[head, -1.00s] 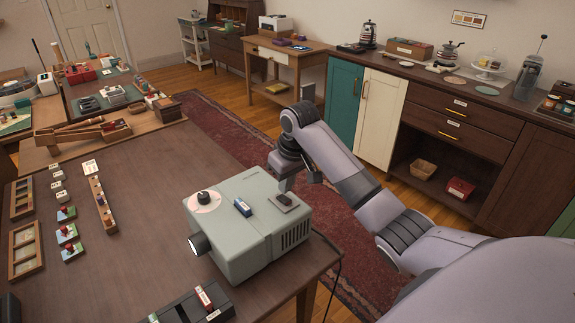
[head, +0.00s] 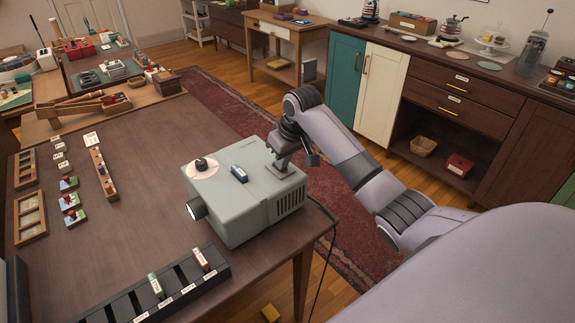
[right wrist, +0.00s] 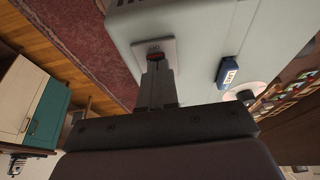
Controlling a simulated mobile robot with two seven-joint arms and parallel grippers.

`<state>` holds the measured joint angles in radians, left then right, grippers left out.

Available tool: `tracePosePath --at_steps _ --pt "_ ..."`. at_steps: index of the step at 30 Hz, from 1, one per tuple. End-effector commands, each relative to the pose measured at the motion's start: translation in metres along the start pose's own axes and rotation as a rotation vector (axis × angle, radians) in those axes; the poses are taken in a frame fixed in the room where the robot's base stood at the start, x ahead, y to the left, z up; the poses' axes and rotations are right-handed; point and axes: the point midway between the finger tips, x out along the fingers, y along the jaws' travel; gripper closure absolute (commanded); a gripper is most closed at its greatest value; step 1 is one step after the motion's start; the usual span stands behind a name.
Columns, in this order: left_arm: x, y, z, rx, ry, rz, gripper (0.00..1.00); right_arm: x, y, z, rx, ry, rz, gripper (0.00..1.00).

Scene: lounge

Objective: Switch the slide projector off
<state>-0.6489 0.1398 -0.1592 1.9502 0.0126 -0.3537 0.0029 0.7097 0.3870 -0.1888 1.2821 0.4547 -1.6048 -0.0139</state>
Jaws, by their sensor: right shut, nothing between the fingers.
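The slide projector (head: 245,212) is a pale grey-green box on the right end of the brown table. Its top carries a round dial with a black knob (head: 201,164), a blue switch block (head: 239,173) and a light plate (head: 286,170) near the back right. The lens (head: 196,208) faces front left. My right gripper (head: 279,168) is shut and empty, pointing down with its fingertips at the plate. My left gripper is out of view.
A black slotted rack (head: 165,290) with two coloured slides lies at the table's front. Wooden trays and small blocks (head: 70,201) sit at the left. A cable hangs at the table's right edge. The middle of the table is clear.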

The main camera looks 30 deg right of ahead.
Motion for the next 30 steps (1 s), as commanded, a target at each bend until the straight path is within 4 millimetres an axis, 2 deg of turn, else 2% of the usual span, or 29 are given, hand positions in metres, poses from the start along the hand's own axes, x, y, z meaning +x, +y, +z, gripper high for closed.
tracePosePath --at_steps 2,6,21,30 --pt "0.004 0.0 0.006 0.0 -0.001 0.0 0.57 0.007 0.001 -0.006 0.001 0.03 0.0 1.0" --pt "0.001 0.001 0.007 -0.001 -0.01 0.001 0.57 0.003 0.001 -0.006 0.001 0.025 0.0 1.0" --pt "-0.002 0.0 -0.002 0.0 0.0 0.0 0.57 0.002 0.0 -0.021 0.0 0.024 0.0 1.0" --pt "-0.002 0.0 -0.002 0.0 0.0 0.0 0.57 0.003 0.001 -0.021 0.0 0.023 0.001 1.0"
